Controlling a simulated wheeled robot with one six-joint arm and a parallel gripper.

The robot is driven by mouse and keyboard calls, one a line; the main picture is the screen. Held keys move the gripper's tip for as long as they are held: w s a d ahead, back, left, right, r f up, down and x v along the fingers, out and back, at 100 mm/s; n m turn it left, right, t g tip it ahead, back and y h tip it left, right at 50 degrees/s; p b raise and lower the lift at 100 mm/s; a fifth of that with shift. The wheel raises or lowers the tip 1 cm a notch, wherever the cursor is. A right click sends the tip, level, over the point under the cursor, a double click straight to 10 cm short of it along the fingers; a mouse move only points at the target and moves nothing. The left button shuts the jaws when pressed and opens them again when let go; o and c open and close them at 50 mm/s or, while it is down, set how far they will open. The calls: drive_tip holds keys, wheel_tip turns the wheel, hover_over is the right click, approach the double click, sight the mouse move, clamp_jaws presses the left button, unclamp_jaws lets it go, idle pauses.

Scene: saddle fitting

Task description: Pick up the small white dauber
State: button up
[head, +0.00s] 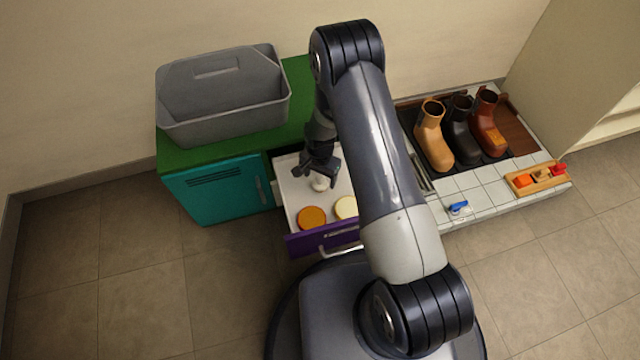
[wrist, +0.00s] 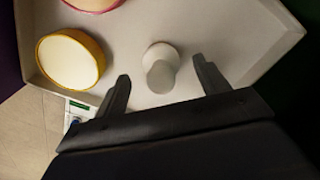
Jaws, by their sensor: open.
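The small white dauber (head: 319,184) stands in the open drawer (head: 289,194), below my gripper (head: 321,168) in the head view. In the wrist view the dauber (wrist: 161,66) shows as a pale round base with a knob, between and just beyond the two fingertips. My gripper (wrist: 162,82) is open and empty, with one finger on each side of the dauber's line. No contact between fingers and dauber can be seen.
The drawer also holds an orange-topped round tin (head: 312,217) and a cream-topped tin (head: 346,207). A grey bin (head: 222,98) stands on the green cabinet top (head: 180,157). Several boots (head: 433,137), a blue-handled item (head: 458,207) and a wooden tray (head: 538,181) are at right.

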sight(320, 176)
wheel_tip(320, 176, down, 3)
drive_tip(key=shift+r, duration=0.1)
drive_tip(key=shift+c, duration=0.2)
drive_tip(key=c, duration=1.1)
wheel_tip(320, 176, up, 10)
drive_tip(key=p, duration=0.2)
drive_tip(key=shift+r+p, duration=0.1)
drive_tip(key=shift+p, duration=0.3)
drive_tip(key=o, duration=0.5)
drive_tip(key=c, duration=0.3)
